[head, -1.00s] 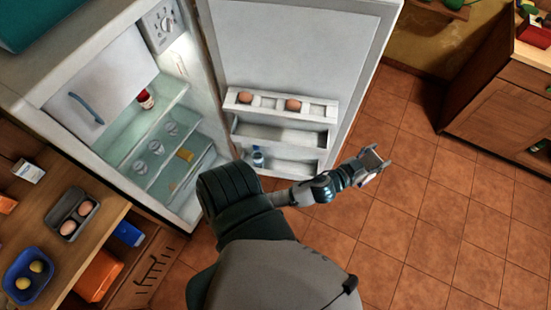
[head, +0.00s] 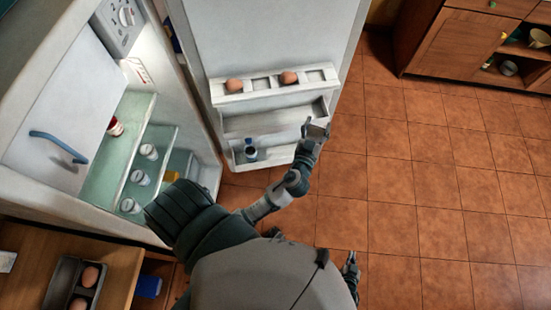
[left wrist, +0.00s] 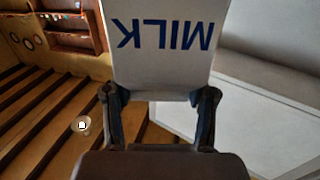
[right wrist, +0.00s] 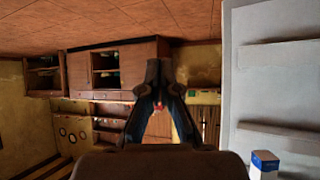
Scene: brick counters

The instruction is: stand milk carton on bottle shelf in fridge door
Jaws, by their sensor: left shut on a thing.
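The white milk carton (left wrist: 165,45) is in my left gripper (left wrist: 160,97), its blue MILK lettering upside down in the left wrist view. In the head view my left gripper (head: 316,130) is at the right end of the fridge door's shelves; the carton is hard to make out there. A white box with a blue top, apparently the carton, shows in the right wrist view (right wrist: 264,166). The open fridge door (head: 270,35) has a low bottle shelf (head: 278,155) holding a small bottle (head: 250,150). My right gripper (right wrist: 158,75) is shut and empty, low over the floor (head: 351,270).
The door's egg rack (head: 262,85) holds two eggs, above an empty middle shelf (head: 265,122). The fridge interior (head: 130,150) with several jars is at left. A wooden counter (head: 25,240) with an egg tray is at lower left. The tiled floor (head: 430,200) is clear at right.

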